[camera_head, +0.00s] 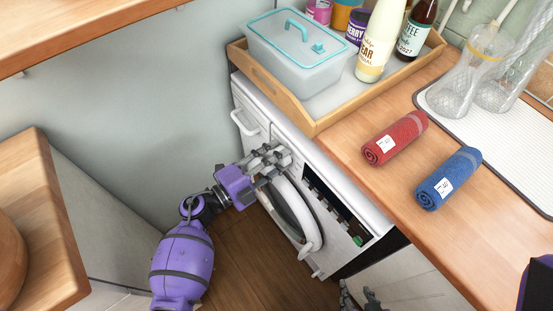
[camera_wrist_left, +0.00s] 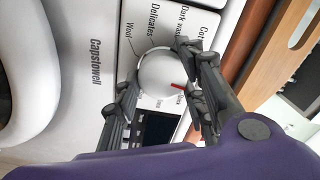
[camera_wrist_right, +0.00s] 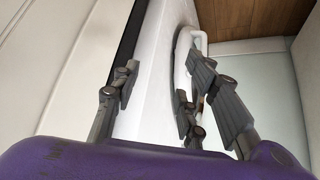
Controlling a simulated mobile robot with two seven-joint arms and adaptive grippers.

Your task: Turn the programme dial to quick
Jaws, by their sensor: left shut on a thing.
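A white washing machine (camera_head: 285,190) stands under the counter. Its round white programme dial (camera_wrist_left: 160,78) shows in the left wrist view, with a red mark on its right side. Labels around it include Wool, Delicates and Dark wash; those beside the red mark are too small to read surely. My left gripper (camera_head: 275,158) is at the machine's front panel, its fingers (camera_wrist_left: 162,76) shut on the dial from both sides. The head view hides the dial behind this gripper. My right gripper (camera_head: 360,297) is at the bottom edge, open and empty (camera_wrist_right: 160,88).
The round door (camera_head: 298,212) is below the left gripper. A wooden tray (camera_head: 316,124) with a lidded box and bottles stands on the counter (camera_head: 400,215). A red towel (camera_head: 395,138) and a blue towel (camera_head: 448,180) lie there. The floor (camera_head: 245,260) before the machine is clear.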

